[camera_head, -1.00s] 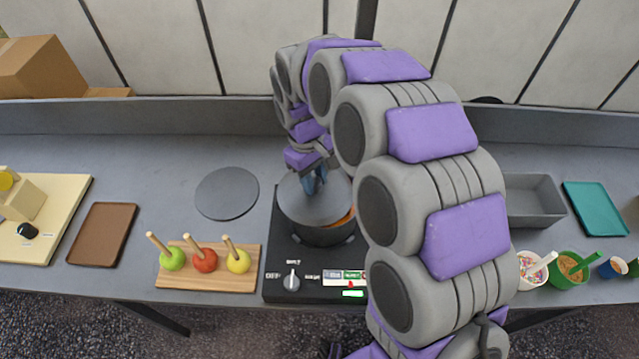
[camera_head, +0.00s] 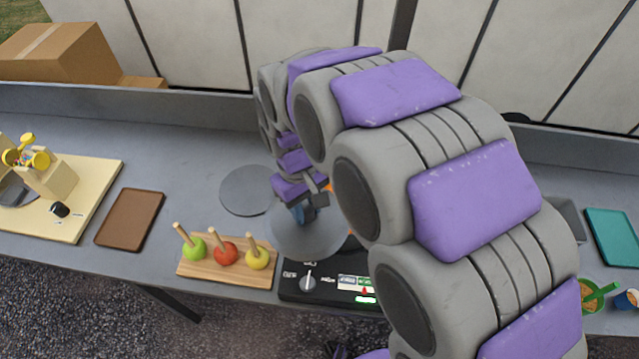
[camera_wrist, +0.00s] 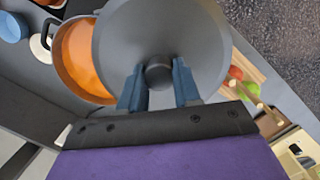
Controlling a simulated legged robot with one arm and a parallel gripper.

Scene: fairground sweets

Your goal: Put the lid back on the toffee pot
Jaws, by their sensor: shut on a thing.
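My gripper (camera_head: 305,208) is shut on the dark knob (camera_wrist: 158,73) of the grey round lid (camera_head: 308,240), with a blue finger on each side in the wrist view (camera_wrist: 158,90). The lid is off-centre from the toffee pot (camera_wrist: 97,97). In the wrist view it covers the pot's right part, and orange toffee (camera_wrist: 78,60) shows open on the left. In the head view my arm and the lid hide most of the pot. I cannot tell whether the lid touches the rim.
The black hot plate (camera_head: 300,293) has a dial and lit display at the front. A wooden stand with several toffee apples (camera_head: 225,266) is close on its left. A grey round mat (camera_head: 247,190) lies bare behind the stand. A brown tray (camera_head: 130,219) is farther left.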

